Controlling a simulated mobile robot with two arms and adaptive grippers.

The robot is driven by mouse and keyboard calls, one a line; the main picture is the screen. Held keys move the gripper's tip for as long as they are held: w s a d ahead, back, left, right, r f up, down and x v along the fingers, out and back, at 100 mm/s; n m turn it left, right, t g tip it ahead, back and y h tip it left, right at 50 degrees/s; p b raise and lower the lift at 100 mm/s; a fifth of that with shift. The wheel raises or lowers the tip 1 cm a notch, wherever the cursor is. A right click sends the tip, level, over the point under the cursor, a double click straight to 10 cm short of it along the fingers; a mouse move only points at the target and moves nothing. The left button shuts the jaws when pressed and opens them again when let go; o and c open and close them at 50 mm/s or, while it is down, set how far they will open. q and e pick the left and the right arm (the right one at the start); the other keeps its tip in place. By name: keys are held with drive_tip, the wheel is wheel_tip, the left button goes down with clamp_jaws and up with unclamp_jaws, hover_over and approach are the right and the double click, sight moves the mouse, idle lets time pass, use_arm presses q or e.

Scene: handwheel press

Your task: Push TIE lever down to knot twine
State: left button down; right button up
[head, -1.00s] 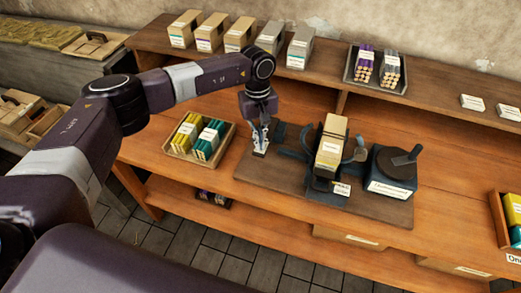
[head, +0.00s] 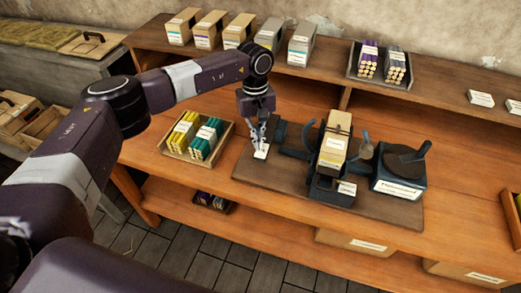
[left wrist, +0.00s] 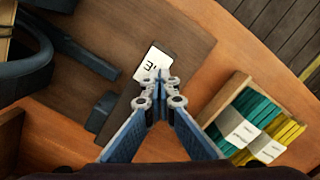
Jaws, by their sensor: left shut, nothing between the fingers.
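My left gripper (head: 259,141) is shut and empty, pointing down at the left end of the press board. In the left wrist view its fingertips (left wrist: 161,80) overlap the lower edge of a white label (left wrist: 153,60) whose visible letters look like part of TIE. That label (head: 261,152) also shows in the head view, just below the fingertips. It sits at the end of a dark lever-like strip (left wrist: 123,116), partly hidden by the gripper. I cannot tell whether the fingertips touch it. The press cradle holds a tan carton (head: 334,143) to the right. My right gripper is out of view.
A wooden tray (head: 168,150) of yellow and teal bundles stands left of the gripper, close by in the wrist view (left wrist: 207,108). Several cartons (head: 238,31) and a bundle tray (head: 380,74) line the back shelf.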

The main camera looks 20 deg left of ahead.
use_arm(q)
drive_tip(key=shift+w+a+f, duration=0.1)
drive_tip(key=shift+w+a, duration=0.25)
drive_tip(key=shift+w, duration=0.1)
drive_tip(key=shift+r, duration=0.2)
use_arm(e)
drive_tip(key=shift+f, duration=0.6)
use_arm(q)
drive_tip(key=shift+r, duration=0.1)
wheel_tip(320, 180, up, 12)
drive_tip(key=w, duration=0.1)
drive_tip(key=shift+a, duration=0.35)
